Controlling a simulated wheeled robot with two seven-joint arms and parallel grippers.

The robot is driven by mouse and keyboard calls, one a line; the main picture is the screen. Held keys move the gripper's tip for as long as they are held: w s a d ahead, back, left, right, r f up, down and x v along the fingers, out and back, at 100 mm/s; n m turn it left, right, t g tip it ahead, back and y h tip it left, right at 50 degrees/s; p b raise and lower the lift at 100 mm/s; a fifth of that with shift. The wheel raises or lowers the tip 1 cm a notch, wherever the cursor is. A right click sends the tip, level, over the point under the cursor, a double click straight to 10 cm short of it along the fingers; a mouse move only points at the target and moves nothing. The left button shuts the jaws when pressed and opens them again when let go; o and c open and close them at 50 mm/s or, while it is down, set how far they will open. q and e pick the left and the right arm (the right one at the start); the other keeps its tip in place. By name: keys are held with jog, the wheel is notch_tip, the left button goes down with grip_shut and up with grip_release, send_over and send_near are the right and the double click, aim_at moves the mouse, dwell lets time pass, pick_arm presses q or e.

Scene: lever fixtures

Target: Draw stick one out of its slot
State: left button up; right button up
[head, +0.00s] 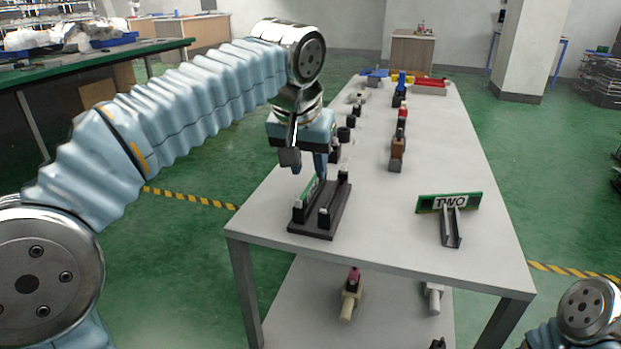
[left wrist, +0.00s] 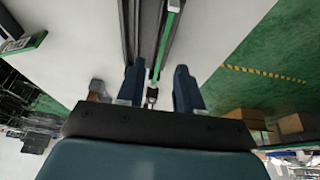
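A narrow green piece (head: 309,190), which looks like stick one, stands in a black slotted fixture (head: 322,222) at the near left of the table. In the left wrist view the green piece (left wrist: 168,38) runs as a thin strip along the black fixture (left wrist: 146,30). My right gripper is out of view.
A green sign reading TWO (head: 450,202) stands on a dark bracket (head: 451,228) to the right. Several small lever fixtures (head: 398,145) line the far half of the grey table (head: 380,270). The table is clear between the black fixture and the sign.

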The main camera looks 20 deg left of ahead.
aim_at(312, 181)
pick_arm(q)
jog(key=shift+x, duration=1.95)
jog(key=c, duration=0.6)
grip_shut()
